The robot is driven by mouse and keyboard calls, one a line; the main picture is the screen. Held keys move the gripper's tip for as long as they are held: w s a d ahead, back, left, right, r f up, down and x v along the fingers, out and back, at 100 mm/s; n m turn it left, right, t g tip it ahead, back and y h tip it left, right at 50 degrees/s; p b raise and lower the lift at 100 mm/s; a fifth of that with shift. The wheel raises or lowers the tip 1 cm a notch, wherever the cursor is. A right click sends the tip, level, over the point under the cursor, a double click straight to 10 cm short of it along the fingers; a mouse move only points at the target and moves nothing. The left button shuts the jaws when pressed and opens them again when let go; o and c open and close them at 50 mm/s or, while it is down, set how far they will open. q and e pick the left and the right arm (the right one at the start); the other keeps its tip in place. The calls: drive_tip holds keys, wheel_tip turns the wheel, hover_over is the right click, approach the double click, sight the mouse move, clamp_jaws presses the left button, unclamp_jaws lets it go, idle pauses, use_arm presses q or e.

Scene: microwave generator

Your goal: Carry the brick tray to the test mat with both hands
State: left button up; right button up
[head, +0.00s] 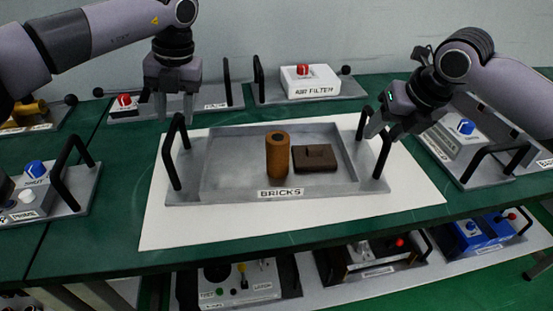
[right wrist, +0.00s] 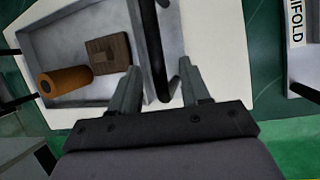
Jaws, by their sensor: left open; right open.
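The grey brick tray (head: 235,188), labelled BRICKS, lies flat on the white mat (head: 290,222), with mat showing around it. It holds an upright orange-brown cylinder (head: 277,155) and a dark brown block (head: 314,158). Black handles stand at its left end (head: 173,150) and right end (head: 383,152). My left gripper (head: 188,108) is open and empty, just above and beside the left handle. My right gripper (head: 378,132) is open at the right handle. In the right wrist view the black handle bar (right wrist: 156,50) shows between its spread fingers (right wrist: 160,85).
An AIR FILTER tray (head: 310,83) stands behind the mat. Other handled trays stand at the left (head: 45,195) and right (head: 468,150) of the green table (head: 110,190). A lower shelf in front holds more units (head: 240,280).

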use_arm(q)
drive_tip(key=shift+a+f, duration=0.15)
drive_tip(key=shift+f, duration=0.6)
drive_tip(key=shift+a+f, duration=0.15)
drive_tip(key=shift+f, duration=0.55)
use_arm(e)
drive_tip(key=shift+x, duration=1.5)
use_arm(q)
clamp_jaws()
use_arm(e)
clamp_jaws()
use_arm(q)
drive_tip(key=shift+r, duration=0.1)
use_arm(e)
drive_tip(key=shift+r, duration=0.1)
